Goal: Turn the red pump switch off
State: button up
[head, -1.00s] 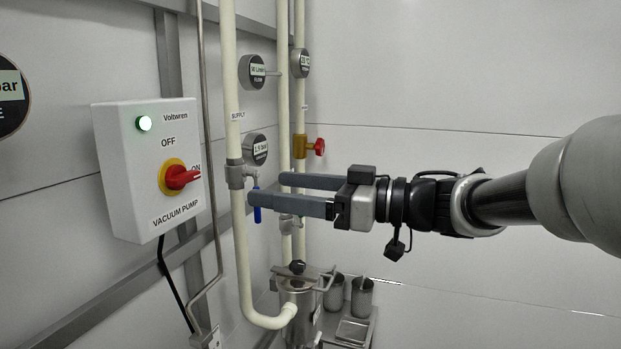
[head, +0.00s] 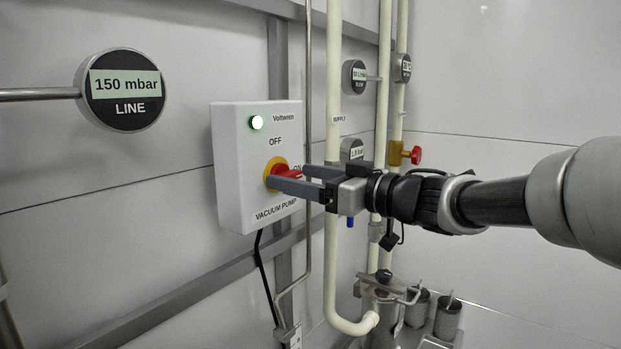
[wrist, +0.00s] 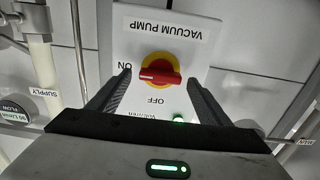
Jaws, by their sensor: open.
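The red pump switch (wrist: 156,75) sits on a yellow round plate on a white box (head: 232,190) labelled VACUUM PUMP. In the head view the red handle (head: 287,171) points right, toward ON, with OFF printed above it. A green lamp (head: 256,122) is lit on the box. My gripper (head: 287,177) is open at the box's front, its fingers reaching toward the handle and partly covering it. In the wrist view the picture is upside down; the fingers stand either side of the switch, apart from the handle.
Cream pipes (head: 334,230) and a thin steel pipe (head: 308,90) run upright just right of the box. Round gauges (head: 121,91) hang on the wall, one reading 150 mbar. A red-handled valve (head: 416,155) and metal vessels (head: 448,318) are farther right.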

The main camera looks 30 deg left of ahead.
jog(key=shift+a, duration=0.15)
jog(key=c, duration=1)
jog(key=shift+c, duration=0.2)
jog(key=shift+n, duration=0.4)
jog(key=n, duration=0.3)
jog(key=shift+f+n, duration=0.1)
jog(key=shift+n, duration=0.3)
jog(key=shift+s+f+n+b, duration=0.1)
jog(key=shift+n+b, duration=1.5)
jog(key=shift+n, duration=1.7)
jog(key=shift+s+f+n+b, duration=0.1)
jog(key=shift+n+b, duration=1.5)
jog(key=shift+n, duration=1.7)
